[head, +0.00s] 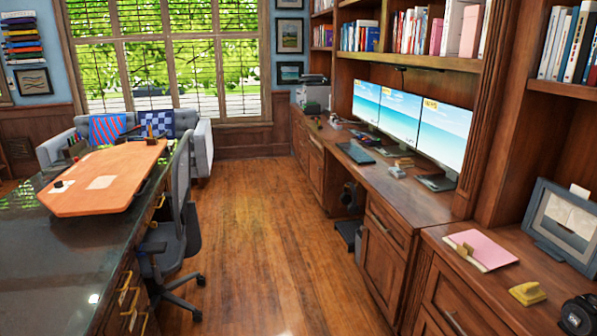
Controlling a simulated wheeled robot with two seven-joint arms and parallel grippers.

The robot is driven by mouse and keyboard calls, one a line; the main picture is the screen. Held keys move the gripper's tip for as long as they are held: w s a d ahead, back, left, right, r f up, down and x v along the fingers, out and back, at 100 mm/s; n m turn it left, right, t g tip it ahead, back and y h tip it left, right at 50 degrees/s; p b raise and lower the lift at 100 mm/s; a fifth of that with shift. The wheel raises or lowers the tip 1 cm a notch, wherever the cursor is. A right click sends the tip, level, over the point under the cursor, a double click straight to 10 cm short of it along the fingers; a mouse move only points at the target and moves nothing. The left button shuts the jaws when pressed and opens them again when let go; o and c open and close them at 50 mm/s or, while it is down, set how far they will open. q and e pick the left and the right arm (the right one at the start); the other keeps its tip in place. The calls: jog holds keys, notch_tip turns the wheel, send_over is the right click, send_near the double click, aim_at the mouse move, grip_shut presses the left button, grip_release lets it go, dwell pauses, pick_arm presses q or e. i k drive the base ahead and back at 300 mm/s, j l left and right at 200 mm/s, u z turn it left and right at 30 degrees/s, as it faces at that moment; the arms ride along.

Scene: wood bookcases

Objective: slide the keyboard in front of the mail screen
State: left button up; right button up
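A dark keyboard (355,152) lies on the long wooden desk along the right wall, near the desk's front edge. It is in front of the leftmost screen (366,101). The middle screen (399,117) and the rightmost screen (443,135) stand beside it in a row. All three show a blue sky and beach picture, with small yellow marks on top; I cannot tell which one is the mail screen. Neither of my grippers shows in the head view.
Small items (396,171) lie on the desk right of the keyboard. A pink notebook (483,249) and a framed picture (563,222) are on the nearer counter. An office chair (177,230) stands by the left table (40,250). The wooden floor (260,230) between is clear.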

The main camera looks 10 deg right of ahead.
aim_at(360, 158)
jog(key=i+z, duration=0.1)
jog(key=i, duration=2.25)
jog(key=i+j+z, duration=0.1)
jog(key=i+z, duration=0.2)
jog(key=i, duration=0.25)
jog(key=i+j+z, duration=0.35)
jog(key=i, duration=0.2)
jog(key=i+j+z, duration=0.3)
jog(key=i, duration=0.25)
jog(key=i+j+z, duration=0.75)
jog(key=j, duration=0.25)
